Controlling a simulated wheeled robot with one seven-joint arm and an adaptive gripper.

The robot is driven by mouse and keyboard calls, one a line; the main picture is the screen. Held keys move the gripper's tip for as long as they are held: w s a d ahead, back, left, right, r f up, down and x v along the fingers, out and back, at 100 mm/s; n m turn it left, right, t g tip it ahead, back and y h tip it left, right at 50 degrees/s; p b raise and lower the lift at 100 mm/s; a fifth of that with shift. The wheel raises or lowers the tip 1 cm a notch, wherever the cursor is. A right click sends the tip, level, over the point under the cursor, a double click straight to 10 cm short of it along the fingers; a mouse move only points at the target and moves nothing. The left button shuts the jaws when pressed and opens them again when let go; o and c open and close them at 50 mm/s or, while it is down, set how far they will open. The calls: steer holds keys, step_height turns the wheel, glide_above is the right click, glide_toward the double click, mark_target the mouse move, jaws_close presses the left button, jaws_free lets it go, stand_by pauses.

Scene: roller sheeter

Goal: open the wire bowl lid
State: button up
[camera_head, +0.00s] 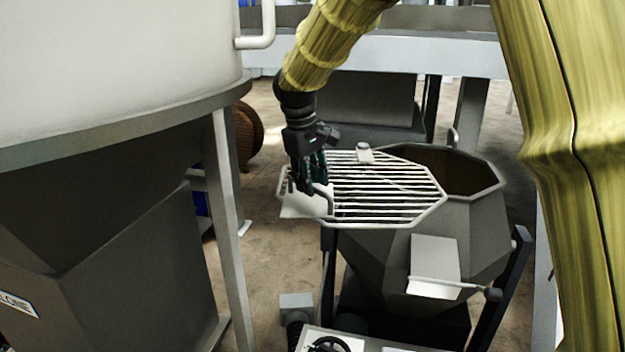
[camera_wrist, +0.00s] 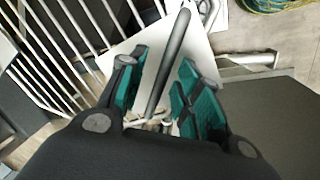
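The wire bowl lid (camera_head: 385,197) is a flat, light grid in the head view. It covers the left part of the grey faceted bowl (camera_head: 472,240) and reaches out past the bowl's left rim. The right part of the bowl's mouth is uncovered and dark inside. My gripper (camera_head: 312,187) points down at the lid's left end, by a white plate (camera_head: 298,210). In the wrist view, a grey handle bar (camera_wrist: 171,60) runs between my green finger pads (camera_wrist: 160,95). The fingers stand apart with gaps showing beside the bar; firm contact is not visible.
A large white vessel (camera_head: 120,60) on a metal stand fills the left side. A grey box with a bar (camera_head: 435,262) sits on the bowl's front. Brown floor (camera_head: 250,270) lies between the stand and the bowl. A wooden barrel (camera_head: 247,135) stands behind.

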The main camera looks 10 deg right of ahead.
steer(key=shift+f, duration=0.1)
steer(key=shift+a+r, duration=0.2)
steer(key=shift+r, duration=0.2)
step_height(320, 180, up, 11)
steer(key=s+a, duration=0.1)
steer(key=shift+s+a, duration=0.15)
steer(key=shift+a, duration=0.15)
